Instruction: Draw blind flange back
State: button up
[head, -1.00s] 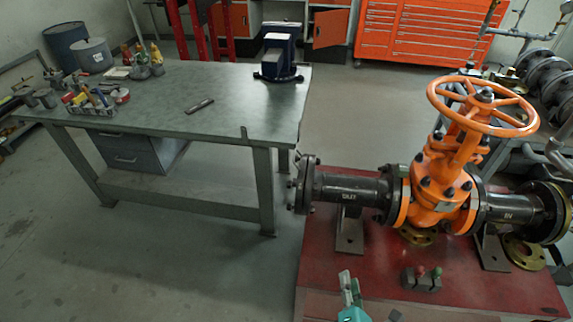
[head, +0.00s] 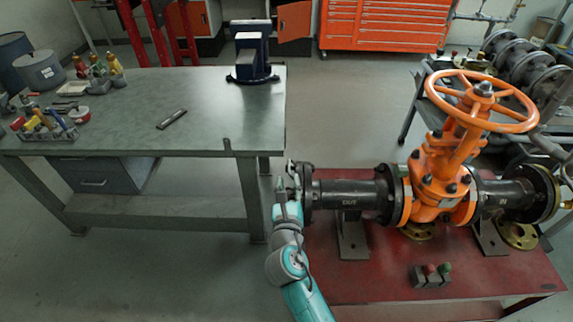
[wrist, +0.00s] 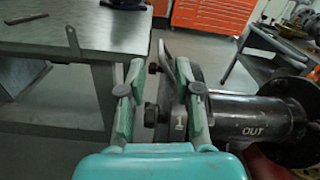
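The blind flange (head: 307,188) is the dark round plate at the left end of the outlet pipe marked OUT (head: 347,194). In the wrist view the flange (wrist: 169,88) stands edge-on, with bolt heads sticking out on its left. My gripper (head: 290,168) is at the flange's left side in the head view. In the wrist view its two green fingers (wrist: 159,70) are spread apart, with the flange edge and bolt heads between them. The left finger looks clear of the bolts. The right finger overlaps the flange, and I cannot tell whether it touches.
The orange gate valve (head: 440,180) with its handwheel stands on the red bench (head: 390,275). A metal workbench (head: 130,130) with a blue vise (head: 252,55) is close on the left. Floor shows below the workbench.

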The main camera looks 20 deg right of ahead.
aim_at(289, 173)
jog(key=x, duration=0.7)
jog(key=shift+w+d, duration=0.1)
